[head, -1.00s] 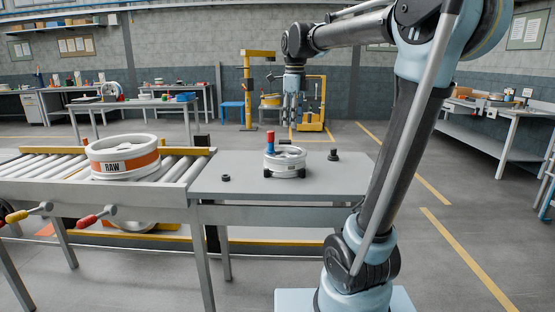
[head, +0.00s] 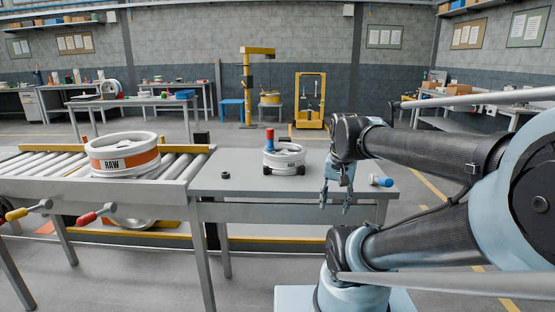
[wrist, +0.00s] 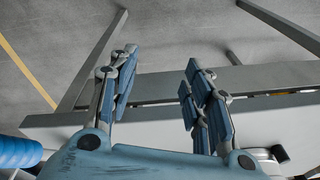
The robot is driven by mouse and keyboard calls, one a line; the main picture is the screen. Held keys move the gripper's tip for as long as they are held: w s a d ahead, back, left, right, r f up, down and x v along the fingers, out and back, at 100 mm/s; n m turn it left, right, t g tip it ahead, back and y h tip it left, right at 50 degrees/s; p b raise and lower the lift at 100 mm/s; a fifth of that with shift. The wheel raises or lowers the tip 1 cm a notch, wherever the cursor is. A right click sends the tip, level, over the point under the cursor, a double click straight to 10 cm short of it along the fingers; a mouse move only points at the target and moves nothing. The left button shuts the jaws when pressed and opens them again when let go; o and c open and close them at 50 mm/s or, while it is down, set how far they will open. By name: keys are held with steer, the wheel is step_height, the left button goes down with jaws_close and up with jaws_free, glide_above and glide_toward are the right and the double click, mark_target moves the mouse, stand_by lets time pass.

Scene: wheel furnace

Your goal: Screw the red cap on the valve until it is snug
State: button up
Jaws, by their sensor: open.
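A small red cap-like piece (head: 270,134) stands upright at the left side of a white wheel (head: 284,159) on the grey table; I take it to be the valve's red cap. A short, partly blue part shows under it, but I cannot tell how tightly they sit together. My gripper (head: 335,206) hangs fingers down, open and empty, in front of the table's near edge, right of the wheel and apart from the cap. In the wrist view, my gripper's spread fingers (wrist: 160,65) have nothing between them. The red cap is not visible there.
A blue cylinder (head: 381,181) lies at the table's right end. A small black ring (head: 225,175) lies left of the wheel. A roller conveyor (head: 178,178) bears a wheel marked RAW (head: 123,156) on the left. Table space between ring and wheel is clear.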

steer(key=s+d+f+n, duration=0.1)
steer(key=s+f+n, duration=0.3)
steer(key=f, duration=0.3)
steer(key=shift+s+d, duration=0.15)
steer(key=shift+s, duration=0.05)
steer(key=shift+w+f, duration=0.2)
steer(key=shift+w, duration=0.2)
steer(key=shift+c, duration=1.3)
